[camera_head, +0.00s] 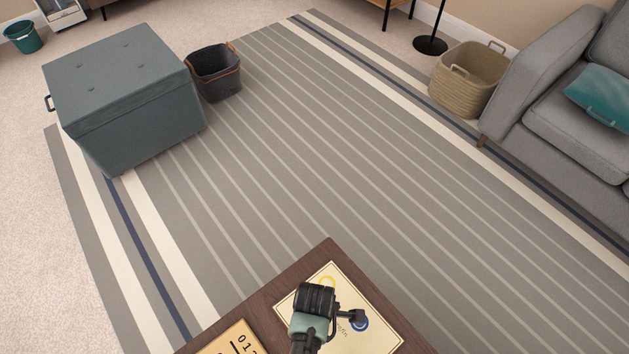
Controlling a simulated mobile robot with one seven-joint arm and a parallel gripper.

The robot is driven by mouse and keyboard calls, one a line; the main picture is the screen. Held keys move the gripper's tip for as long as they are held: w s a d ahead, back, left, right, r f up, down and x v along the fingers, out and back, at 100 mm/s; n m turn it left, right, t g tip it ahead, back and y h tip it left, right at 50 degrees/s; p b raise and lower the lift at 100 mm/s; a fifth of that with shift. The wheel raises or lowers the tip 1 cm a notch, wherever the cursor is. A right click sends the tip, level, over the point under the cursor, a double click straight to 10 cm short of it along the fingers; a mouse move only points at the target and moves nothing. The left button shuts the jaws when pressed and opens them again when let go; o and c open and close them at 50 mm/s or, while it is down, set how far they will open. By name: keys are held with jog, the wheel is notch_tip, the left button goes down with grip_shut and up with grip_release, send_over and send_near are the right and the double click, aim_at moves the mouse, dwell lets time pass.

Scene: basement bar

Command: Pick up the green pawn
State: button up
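No green pawn can be made out in the head view; it may be hidden behind my arm. My gripper (316,299) is over the cream game sheet (384,337) on the dark wooden table (279,294) at the bottom of the picture. The dark end of my arm covers the middle of the sheet.
A tan board with numbers (228,342) lies left of the sheet. Beyond the table, a striped rug (330,170) is mostly clear. A grey storage ottoman (125,95), a dark basket (215,75), a woven basket (468,80) and a grey sofa (555,125) stand around it.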

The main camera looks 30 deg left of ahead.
jog(key=shift+f, duration=0.5)
grip_shut()
